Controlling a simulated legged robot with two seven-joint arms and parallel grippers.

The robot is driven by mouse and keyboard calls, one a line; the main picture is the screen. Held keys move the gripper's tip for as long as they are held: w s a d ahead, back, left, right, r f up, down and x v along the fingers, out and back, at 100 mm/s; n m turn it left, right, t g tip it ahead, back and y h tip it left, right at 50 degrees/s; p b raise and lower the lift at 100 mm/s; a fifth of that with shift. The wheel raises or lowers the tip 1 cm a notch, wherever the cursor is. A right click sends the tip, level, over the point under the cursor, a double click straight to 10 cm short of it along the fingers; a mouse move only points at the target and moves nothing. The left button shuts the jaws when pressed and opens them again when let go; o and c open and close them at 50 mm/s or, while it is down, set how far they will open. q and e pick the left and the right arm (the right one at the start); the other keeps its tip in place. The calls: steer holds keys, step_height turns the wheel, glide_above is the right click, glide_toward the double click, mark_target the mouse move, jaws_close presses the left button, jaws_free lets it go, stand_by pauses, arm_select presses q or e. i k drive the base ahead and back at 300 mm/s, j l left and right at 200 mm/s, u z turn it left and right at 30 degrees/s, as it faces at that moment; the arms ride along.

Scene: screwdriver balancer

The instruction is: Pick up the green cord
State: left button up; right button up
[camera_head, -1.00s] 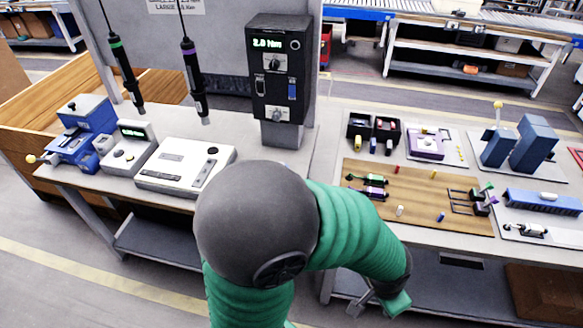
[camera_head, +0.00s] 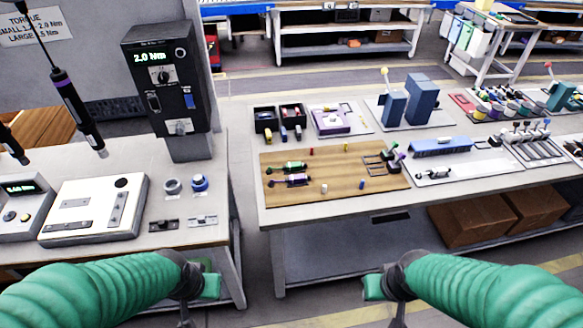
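A small green item (camera_head: 287,167), possibly the green cord, lies on the brown wooden board (camera_head: 335,190) on the right-hand table. It is too small to tell whether it is a cord. A similar purple item (camera_head: 290,180) lies just in front of it. My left gripper (camera_head: 200,288) is low in front of the left table's right edge. My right gripper (camera_head: 384,290) is low in front of the right-hand table. Both are apart from the board, and nothing is seen held. Their fingertips are too unclear to tell open from shut.
A hanging screwdriver with a purple band (camera_head: 76,110) and a black torque unit (camera_head: 170,85) stand over the left table. Black bins (camera_head: 278,117), blue blocks (camera_head: 405,100) and a blue tool (camera_head: 440,146) surround the board. A gap separates the two tables.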

mark_target(295, 166)
steer(key=i+l+u, duration=0.2)
steer(key=i+u, duration=0.25)
steer(key=i+l+u, duration=0.3)
steer(key=u, duration=0.15)
steer(key=i+l+u, duration=0.25)
steer(key=l+u, duration=0.25)
